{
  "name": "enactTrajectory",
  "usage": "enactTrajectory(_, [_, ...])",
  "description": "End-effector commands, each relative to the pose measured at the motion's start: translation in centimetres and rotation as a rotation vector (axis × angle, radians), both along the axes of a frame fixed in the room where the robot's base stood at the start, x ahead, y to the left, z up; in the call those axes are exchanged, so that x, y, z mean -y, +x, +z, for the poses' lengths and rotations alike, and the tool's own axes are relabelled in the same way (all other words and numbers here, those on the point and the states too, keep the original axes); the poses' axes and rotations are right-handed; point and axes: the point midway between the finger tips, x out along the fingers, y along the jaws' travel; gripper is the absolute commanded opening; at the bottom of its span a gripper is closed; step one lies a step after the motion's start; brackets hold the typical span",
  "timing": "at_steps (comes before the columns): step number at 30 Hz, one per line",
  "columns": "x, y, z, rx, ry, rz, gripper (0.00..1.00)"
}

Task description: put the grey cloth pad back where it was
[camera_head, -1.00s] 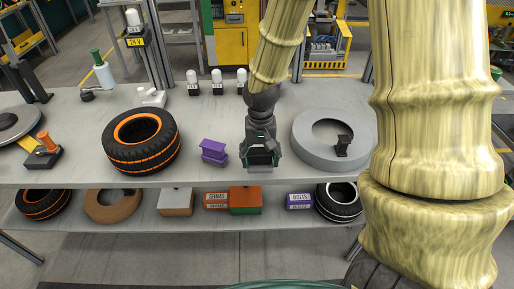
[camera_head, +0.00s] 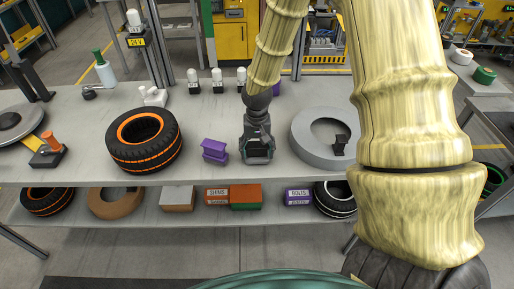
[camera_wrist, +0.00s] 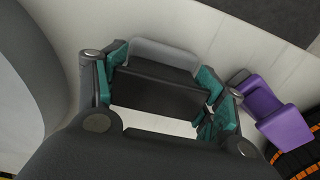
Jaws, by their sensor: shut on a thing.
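My gripper (camera_head: 258,156) is over the grey bench top (camera_head: 200,104), near its front edge, between a purple block and a large grey ring. In the wrist view my gripper (camera_wrist: 160,86) has its teal finger pads against the two ends of a grey slab with a lighter grey edge, which appears to be the grey cloth pad (camera_wrist: 165,56). The pad is held between the fingers. In the head view it is hidden or too small to make out. Whether it touches the bench is not clear.
The purple block (camera_head: 214,151) stands just left of my gripper, and an orange-striped tyre (camera_head: 144,138) lies further left. The grey ring (camera_head: 302,142) with a small black part (camera_head: 340,145) lies to the right. White-topped bulbs (camera_head: 217,78) stand behind. A lower shelf holds boxes.

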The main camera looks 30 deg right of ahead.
Motion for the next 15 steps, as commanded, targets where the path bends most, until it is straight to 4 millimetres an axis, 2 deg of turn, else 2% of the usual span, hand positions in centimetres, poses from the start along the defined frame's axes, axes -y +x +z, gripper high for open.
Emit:
enactTrajectory(12, [0.0, 0.02, -0.42, 0.001, -0.001, 0.001, 0.43])
enactTrajectory(13, [0.01, 0.03, -0.39, 0.001, -0.001, 0.001, 0.73])
enactTrajectory(15, [0.01, 0.03, -0.36, 0.001, -0.001, 0.001, 0.86])
